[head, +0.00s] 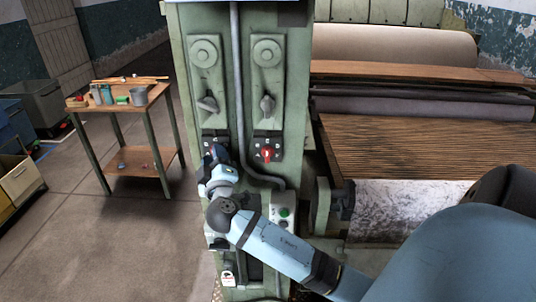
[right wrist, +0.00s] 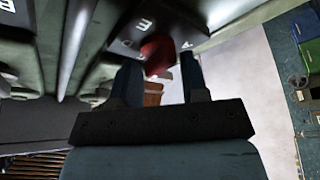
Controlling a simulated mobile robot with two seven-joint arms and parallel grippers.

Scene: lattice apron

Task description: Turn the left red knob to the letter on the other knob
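The right red knob (head: 267,154) sits on a dark letter plate on the green machine column. Its letters are too small to read surely, and so is its pointing direction. My right gripper (head: 213,158) is in front of the left knob's plate and hides that knob in the head view. In the right wrist view the left red knob (right wrist: 156,54) shows between the two fingertips of my right gripper (right wrist: 160,68). The fingers stand apart on either side of it, with a visible gap. Pale letters, one like an A, show on its plate (right wrist: 128,38). My left gripper is not in view.
Grey levers (head: 207,103) (head: 267,106) sit above the plates. A grey conduit (head: 240,90) runs down between the two knobs. A box with a green button (head: 283,212) is below. A roller machine (head: 420,150) stands right, a small table (head: 125,108) left.

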